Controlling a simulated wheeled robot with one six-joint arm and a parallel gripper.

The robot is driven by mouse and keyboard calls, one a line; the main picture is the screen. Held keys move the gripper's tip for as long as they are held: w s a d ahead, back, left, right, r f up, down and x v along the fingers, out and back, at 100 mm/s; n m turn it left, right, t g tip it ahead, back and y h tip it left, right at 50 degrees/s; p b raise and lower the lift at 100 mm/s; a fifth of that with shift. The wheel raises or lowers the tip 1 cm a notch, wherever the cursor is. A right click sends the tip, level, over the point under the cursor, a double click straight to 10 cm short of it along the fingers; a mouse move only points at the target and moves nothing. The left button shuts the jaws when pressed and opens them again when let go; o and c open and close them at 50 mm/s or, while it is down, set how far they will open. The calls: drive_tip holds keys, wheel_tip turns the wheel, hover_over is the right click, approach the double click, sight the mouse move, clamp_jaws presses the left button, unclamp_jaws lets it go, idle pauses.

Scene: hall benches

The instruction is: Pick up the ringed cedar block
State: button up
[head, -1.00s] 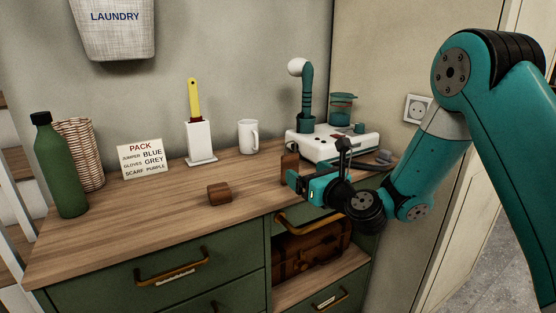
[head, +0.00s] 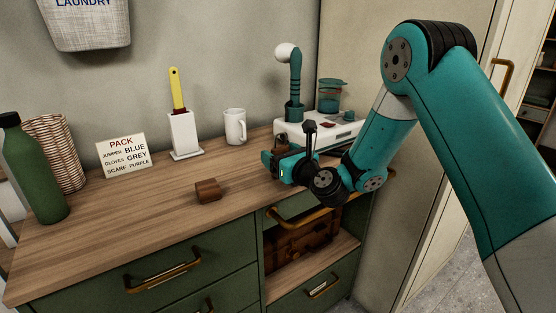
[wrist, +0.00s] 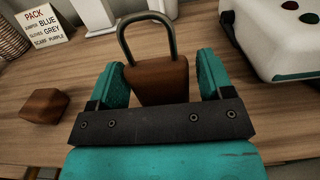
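The ringed cedar block (wrist: 158,80) is a reddish-brown block with a grey metal loop rising from its top. In the wrist view it stands between the two teal fingers of my gripper (wrist: 163,78). A narrow gap shows on its right side; on the left the finger is close, and I cannot tell if it touches. My gripper is open around it. In the head view my gripper (head: 275,162) is over the right part of the bench top and hides most of the block. A plain brown block (head: 208,190) without a loop lies to the left, also in the wrist view (wrist: 45,105).
A white machine with a teal arm (head: 318,133) stands just right of and behind my gripper. A white mug (head: 235,127), a white holder (head: 184,134), a sign (head: 124,156) and a green bottle (head: 33,170) line the back. The bench's front middle is clear.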

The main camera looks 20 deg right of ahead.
drive_tip(key=c, duration=0.8)
wheel_tip(320, 180, up, 20)
drive_tip(key=p, duration=0.9)
drive_tip(key=shift+p, duration=0.35)
